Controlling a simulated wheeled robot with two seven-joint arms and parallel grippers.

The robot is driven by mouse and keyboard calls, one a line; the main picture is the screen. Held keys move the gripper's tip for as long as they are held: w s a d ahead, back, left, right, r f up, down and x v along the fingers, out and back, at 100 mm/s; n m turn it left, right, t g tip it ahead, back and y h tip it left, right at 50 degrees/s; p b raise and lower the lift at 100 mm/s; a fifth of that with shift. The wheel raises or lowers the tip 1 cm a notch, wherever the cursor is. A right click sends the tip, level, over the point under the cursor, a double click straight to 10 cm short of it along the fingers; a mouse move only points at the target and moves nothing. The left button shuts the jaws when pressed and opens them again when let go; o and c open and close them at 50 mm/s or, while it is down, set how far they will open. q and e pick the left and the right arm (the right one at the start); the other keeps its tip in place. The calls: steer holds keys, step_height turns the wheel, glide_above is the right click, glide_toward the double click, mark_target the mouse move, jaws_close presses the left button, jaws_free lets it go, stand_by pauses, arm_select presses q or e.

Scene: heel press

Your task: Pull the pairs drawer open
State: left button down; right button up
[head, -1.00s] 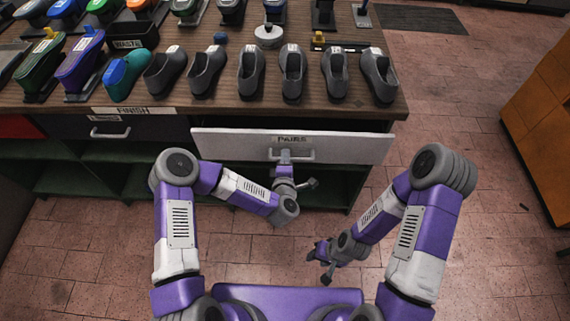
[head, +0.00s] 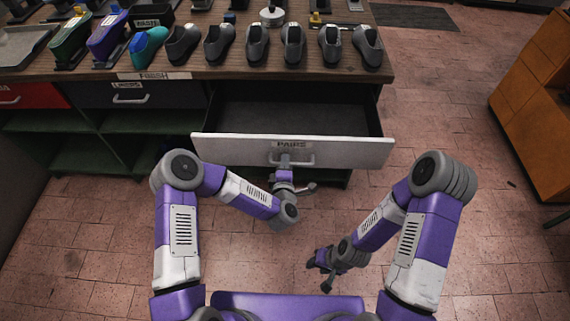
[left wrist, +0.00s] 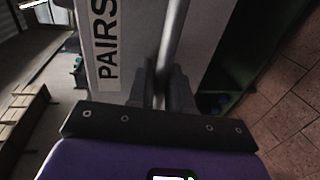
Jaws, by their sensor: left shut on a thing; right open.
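The pairs drawer (head: 230,148) has a pale front with a PAIRS label and stands pulled well out of the workbench. Its dark inside (head: 290,115) shows and looks empty. My left gripper (head: 287,160) is at the middle of the drawer front, shut on the drawer's bar handle (head: 308,159). In the left wrist view the handle (left wrist: 174,40) runs between the fingers (left wrist: 163,88), beside the PAIRS label (left wrist: 105,45). My right gripper (head: 322,270) is open and empty, low over the floor, apart from the drawer.
A row of grey shoes (head: 257,45) stands along the bench's front edge (head: 230,72), with a teal shoe (head: 147,46) at its left. A closed dark drawer (head: 150,95) and a red drawer (head: 30,95) are at left. An orange cabinet (head: 535,100) stands at right. The floor between is clear.

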stand_by(0.3)
arm_select(q)
steer(key=c, duration=1.2)
jaws_free()
steer(key=p+v, duration=0.1)
steer(key=v, duration=0.6)
steer(key=shift+s, duration=0.3)
